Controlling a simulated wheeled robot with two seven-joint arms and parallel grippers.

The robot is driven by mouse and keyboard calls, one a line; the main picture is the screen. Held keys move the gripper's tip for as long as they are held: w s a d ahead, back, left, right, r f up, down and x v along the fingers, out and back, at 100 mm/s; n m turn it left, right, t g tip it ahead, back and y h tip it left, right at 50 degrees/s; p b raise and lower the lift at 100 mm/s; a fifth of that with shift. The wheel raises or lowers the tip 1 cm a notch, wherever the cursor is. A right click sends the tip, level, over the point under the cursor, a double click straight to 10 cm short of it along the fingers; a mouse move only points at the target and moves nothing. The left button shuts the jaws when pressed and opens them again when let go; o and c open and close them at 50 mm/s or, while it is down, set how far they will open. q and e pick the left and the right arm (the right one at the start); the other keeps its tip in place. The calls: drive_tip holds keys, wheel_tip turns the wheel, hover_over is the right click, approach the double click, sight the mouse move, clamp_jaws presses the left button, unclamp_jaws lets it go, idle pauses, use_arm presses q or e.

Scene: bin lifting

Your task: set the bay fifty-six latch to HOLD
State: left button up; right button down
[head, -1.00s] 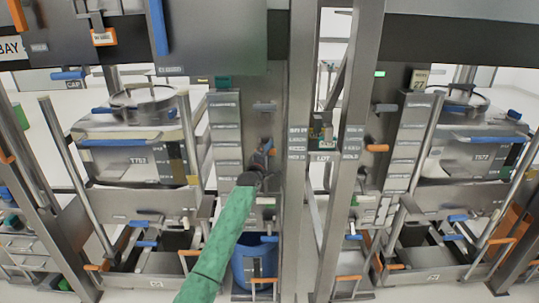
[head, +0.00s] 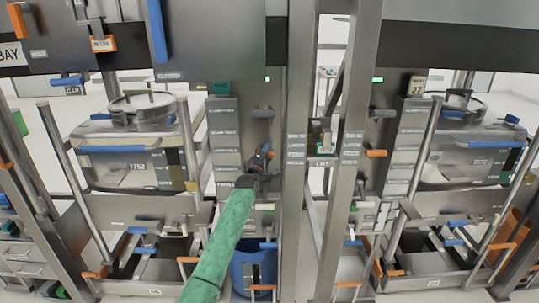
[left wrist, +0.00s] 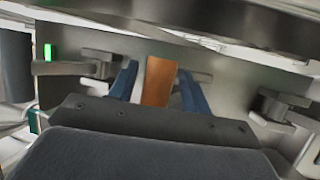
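An orange latch handle (left wrist: 158,80) stands out from the grey metal panel in the left wrist view. My left gripper (left wrist: 157,72) has its two blue fingers on either side of it, with a visible gap on the left side, so it looks open around the handle. In the head view, my left gripper (head: 264,158) is in front of the panel (head: 262,98) left of the central post and mostly hides the handle. I cannot read the latch's position or the bay number there. My right gripper is not in view.
A matching orange handle (head: 376,153) lies sideways on the panel right of the central posts (head: 299,220). Grey brackets (left wrist: 285,105) flank the handle in the wrist view. A blue bin (head: 240,268) stands below my arm. Steel vessels stand left (head: 128,165) and right (head: 470,160).

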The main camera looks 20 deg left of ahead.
use_arm(q)
drive_tip(key=shift+a, duration=0.6)
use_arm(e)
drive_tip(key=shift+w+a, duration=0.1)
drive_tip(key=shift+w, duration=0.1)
use_arm(q)
drive_tip(key=shift+s+f, duration=0.25)
drive_tip(key=shift+f, duration=0.05)
drive_tip(key=b+v, duration=0.3)
drive_tip(key=v, duration=0.4)
drive_tip(key=shift+d, duration=0.4)
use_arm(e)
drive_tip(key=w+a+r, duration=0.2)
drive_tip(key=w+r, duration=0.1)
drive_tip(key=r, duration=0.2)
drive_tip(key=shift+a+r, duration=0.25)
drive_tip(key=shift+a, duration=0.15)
use_arm(q)
drive_tip(key=shift+s, duration=0.1)
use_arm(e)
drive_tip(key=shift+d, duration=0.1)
